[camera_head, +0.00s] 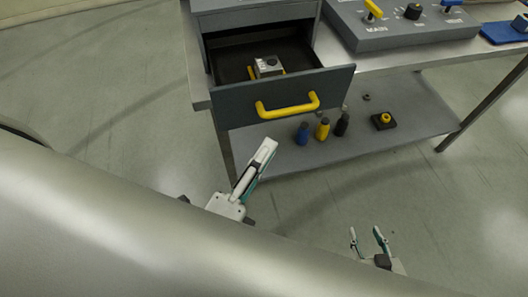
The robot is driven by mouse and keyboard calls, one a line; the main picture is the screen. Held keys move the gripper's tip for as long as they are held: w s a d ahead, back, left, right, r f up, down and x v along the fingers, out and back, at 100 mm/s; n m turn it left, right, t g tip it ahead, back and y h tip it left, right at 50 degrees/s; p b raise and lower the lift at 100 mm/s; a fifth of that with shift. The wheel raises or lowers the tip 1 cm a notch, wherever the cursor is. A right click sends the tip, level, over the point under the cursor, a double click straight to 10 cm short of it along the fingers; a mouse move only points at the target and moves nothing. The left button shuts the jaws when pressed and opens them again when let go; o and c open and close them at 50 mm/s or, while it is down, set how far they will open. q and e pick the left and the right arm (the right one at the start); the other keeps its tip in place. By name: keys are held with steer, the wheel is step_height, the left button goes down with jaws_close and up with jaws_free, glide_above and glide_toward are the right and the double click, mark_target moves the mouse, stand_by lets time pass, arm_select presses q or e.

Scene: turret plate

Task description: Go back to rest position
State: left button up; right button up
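My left gripper (266,150) is below and in front of the open drawer, apart from its yellow handle. I see its fingers nearly edge-on, so the gap between them is hidden. Nothing shows held in it. My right gripper (366,231) is lower and to the right, over the bare floor. Its two fingers stand apart with nothing between them. Both arms behind the grippers are mostly hidden by the large silver surface in the foreground.
The drawer (232,104) is pulled out and holds a small grey block (268,66). A control panel (400,27) is on the bench. The lower shelf (400,108) holds blue, yellow and black pegs and a black base with a yellow knob (384,120). Floor right is clear.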

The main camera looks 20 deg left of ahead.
stand_by(0.4)
arm_select(q)
steer(key=a+f+n+g, duration=0.2)
steer(key=f+n, duration=0.4)
steer(key=f, duration=0.4)
steer(key=w+a+f+n+g, duration=0.1)
steer(key=a+f+n+g, duration=0.2)
steer(key=f, duration=0.7)
steer(key=a+f+n+g+y, duration=0.1)
steer(key=a+f+n+g, duration=0.2)
steer(key=a+f+n, duration=0.2)
step_height(320, 180, down, 6)
steer(key=n, duration=0.3)
steer(key=shift+w+n, duration=0.3)
